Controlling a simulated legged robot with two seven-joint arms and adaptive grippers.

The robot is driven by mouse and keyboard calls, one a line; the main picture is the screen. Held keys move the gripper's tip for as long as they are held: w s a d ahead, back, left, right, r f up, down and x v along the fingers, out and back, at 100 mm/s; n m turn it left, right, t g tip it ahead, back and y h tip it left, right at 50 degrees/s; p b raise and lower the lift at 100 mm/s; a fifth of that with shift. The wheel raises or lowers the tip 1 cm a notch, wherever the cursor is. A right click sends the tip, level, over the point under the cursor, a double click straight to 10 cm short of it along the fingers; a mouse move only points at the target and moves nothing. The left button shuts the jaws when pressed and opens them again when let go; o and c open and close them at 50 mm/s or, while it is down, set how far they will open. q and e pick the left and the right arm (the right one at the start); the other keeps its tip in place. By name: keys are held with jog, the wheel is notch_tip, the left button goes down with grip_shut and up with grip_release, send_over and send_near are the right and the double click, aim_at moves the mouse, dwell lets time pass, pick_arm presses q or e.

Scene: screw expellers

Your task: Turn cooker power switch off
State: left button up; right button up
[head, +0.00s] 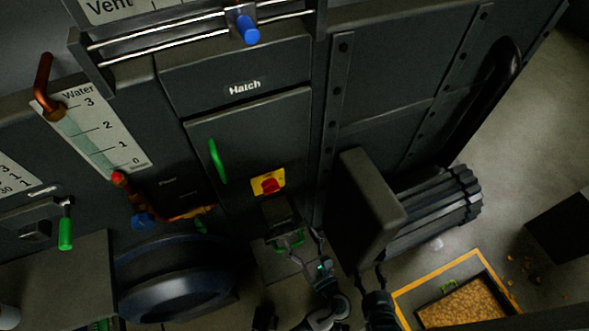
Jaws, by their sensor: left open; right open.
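The cooker power switch (268,184) is a red rotary knob on a yellow plate, on the dark front panel below the "Hatch" label. Its exact setting is too small to read. My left gripper (316,248) is open and empty, below and to the right of the switch, apart from it. It is close to a small dark box with a green handle (288,240). My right gripper (371,278) is open and empty, further right and lower, just below a large dark box-shaped block (364,205).
A green handle (217,160) is on the hatch panel left of the switch. A ribbed dark cylinder (435,210) sticks out at the right. An orange-edged floor opening holds a bin of yellowish pieces (465,303). A round dark vessel (178,282) stands lower left.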

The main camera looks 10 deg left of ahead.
pick_arm(q)
jog(key=b, duration=0.2)
send_near(274, 191)
jog(key=a, duration=0.2)
jog(key=x, duration=0.2)
jog(key=d+b+x, duration=0.1)
jog(key=x, duration=0.2)
jog(key=w+x, duration=0.1)
jog(key=x, duration=0.2)
jog(key=shift+w+f, duration=0.2)
jog(key=shift+w+a, duration=0.2)
jog(key=shift+a, duration=0.35)
jog(key=shift+d, duration=0.35)
jog(key=c, duration=0.7)
jog(key=shift+d+r, duration=0.1)
jog(key=c, duration=0.4)
pick_arm(e)
notch_tip(274, 191, up, 9)
jog(key=w+a+t+y, duration=0.1)
jog(key=w+a+t, duration=0.1)
jog(key=t, duration=0.5)
jog(key=shift+w+a+y, duration=0.35)
jog(key=shift+y, duration=0.05)
